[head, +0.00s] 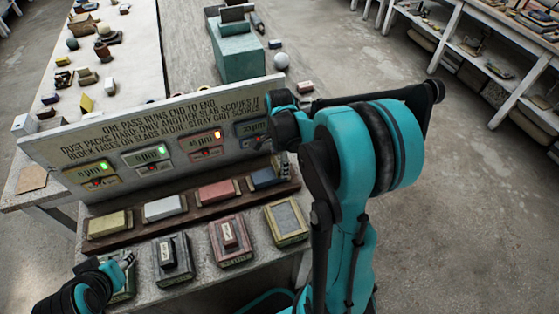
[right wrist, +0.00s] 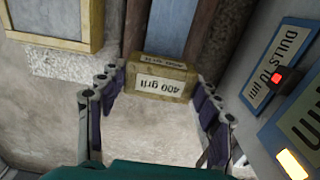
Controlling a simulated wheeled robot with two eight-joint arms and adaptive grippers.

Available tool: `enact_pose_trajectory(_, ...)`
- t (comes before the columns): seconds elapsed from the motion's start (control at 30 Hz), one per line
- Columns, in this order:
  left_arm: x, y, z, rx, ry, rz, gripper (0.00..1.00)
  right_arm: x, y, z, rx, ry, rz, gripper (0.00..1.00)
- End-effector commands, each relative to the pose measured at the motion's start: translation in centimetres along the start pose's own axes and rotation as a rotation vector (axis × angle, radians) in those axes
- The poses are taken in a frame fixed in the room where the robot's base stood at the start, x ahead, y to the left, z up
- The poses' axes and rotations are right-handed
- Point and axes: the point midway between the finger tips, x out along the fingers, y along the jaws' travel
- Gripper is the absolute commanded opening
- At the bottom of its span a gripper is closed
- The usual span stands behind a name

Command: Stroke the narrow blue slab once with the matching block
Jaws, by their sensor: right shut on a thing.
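The narrow blue slab (head: 266,178) lies at the right end of the dark wooden rack; the right wrist view shows it as a blue strip (right wrist: 176,28) running away from me. My right gripper (head: 286,166) is at its right end, partly hidden by my arm. In the right wrist view my right gripper (right wrist: 160,84) is shut on a tan block (right wrist: 160,86) labelled "400 grit", which reads upside down. The block is in line with the strip; I cannot tell whether they touch. My left gripper (head: 128,261) is at the lower left; its jaw state is unclear.
White, red and yellow slabs share the rack. A lettered board (head: 150,130) with lit displays stands close behind. In front are a black labelled block (head: 172,254), a red labelled block (head: 231,240) and an empty yellow-framed holder (head: 287,220).

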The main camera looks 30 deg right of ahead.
Motion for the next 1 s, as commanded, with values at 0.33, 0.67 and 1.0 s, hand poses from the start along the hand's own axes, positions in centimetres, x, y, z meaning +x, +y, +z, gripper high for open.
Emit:
enact_pose_trajectory(0.33,-0.1,0.0,-0.1,0.0,0.0,0.0,0.4,-0.1,0.0,0.0,0.0,0.0,0.0,0.41)
enact_pose_trajectory(0.67,0.2,0.0,0.2,0.0,0.0,0.0,0.4,0.3,0.0,0.0,0.0,0.0,0.0,0.41)
enact_pose_trajectory(1.0,0.7,0.0,0.5,0.0,0.0,0.0,0.4,1.0,0.0,0.0,0.0,0.0,0.0,0.41)
